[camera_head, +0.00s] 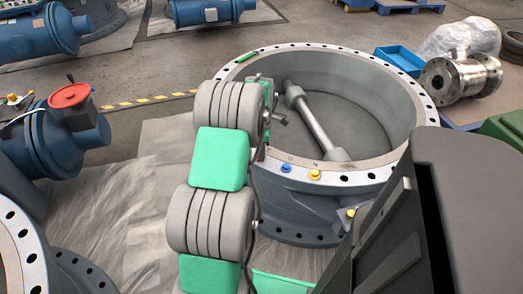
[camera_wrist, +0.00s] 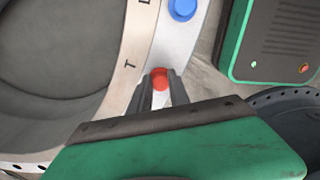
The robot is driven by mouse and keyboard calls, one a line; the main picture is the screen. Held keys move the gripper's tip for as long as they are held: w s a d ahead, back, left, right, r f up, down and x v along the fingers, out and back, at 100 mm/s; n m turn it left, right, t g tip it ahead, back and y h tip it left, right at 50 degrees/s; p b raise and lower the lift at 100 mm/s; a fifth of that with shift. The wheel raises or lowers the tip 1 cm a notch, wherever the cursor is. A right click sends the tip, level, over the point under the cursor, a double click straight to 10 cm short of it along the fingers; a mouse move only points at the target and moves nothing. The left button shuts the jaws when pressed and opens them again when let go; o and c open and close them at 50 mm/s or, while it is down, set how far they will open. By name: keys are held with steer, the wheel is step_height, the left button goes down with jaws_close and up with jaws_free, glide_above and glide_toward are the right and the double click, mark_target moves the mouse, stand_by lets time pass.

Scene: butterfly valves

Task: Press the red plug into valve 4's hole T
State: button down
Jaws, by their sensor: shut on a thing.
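The red plug (camera_wrist: 160,80) is between the two fingertips of my gripper (camera_wrist: 160,88) in the wrist view. It is at the pale flange rim of the large grey valve (camera_head: 400,186), beside the letter T (camera_wrist: 129,66) on the tan strip. Hole T is hidden under the plug and fingers, and I cannot tell how far the plug is in. My fingers are shut on the plug. In the head view my arm covers the plug and this part of the rim. No valve number is readable.
A blue plug (camera_head: 286,168) and a yellow plug (camera_head: 315,174) sit on the rim near the letters U and N; the blue one also shows in the wrist view (camera_wrist: 183,9). A disc and shaft (camera_head: 318,122) lie inside the valve. Blue valves (camera_head: 60,155) stand left.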

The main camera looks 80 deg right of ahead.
steer(key=shift+f+b, duration=0.3)
steer(key=shift+f, duration=0.3)
steer(key=c, duration=0.7)
jaws_free()
steer(key=shift+r, duration=0.1)
steer(key=shift+o, duration=0.2)
steer(key=shift+r+p, duration=2.35)
steer(key=shift+r, duration=0.75)
steer(key=shift+f, duration=0.1)
